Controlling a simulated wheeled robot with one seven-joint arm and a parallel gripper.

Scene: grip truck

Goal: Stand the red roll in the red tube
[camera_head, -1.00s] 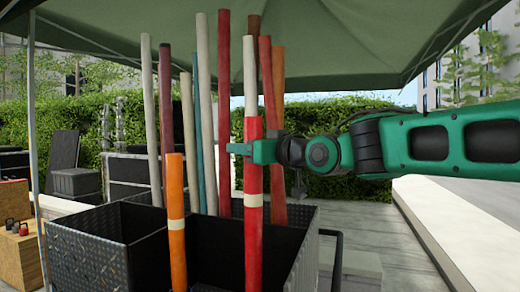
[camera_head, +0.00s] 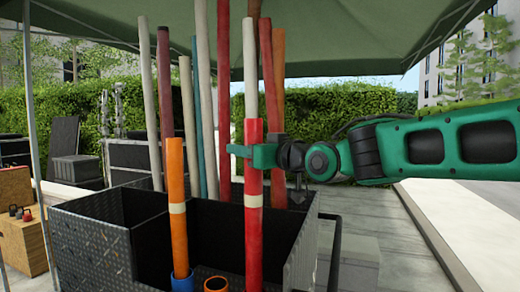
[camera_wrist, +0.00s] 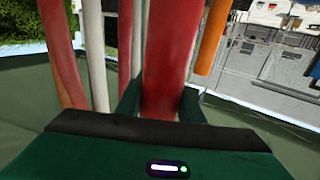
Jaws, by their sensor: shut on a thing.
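The red roll (camera_head: 253,240), with a cream band, stands roughly upright in front of the black crate's right part. It fills the middle of the wrist view (camera_wrist: 170,50). My green gripper (camera_head: 253,151) is shut on its upper part, one finger on each side in the wrist view (camera_wrist: 160,105). The roll's lower end runs out of the bottom of the head view, so I cannot tell what it touches. No red tube can be made out. An orange roll (camera_head: 178,220) stands in a blue tube (camera_head: 183,283); an orange-rimmed tube (camera_head: 215,284) is to its right.
The black crate (camera_head: 95,240) holds several tall rolls behind the held one, including a dark red one (camera_head: 223,100) and a white one (camera_head: 203,90). A dark rail (camera_head: 336,250) is at the crate's right. Paving (camera_head: 370,225) lies open farther right.

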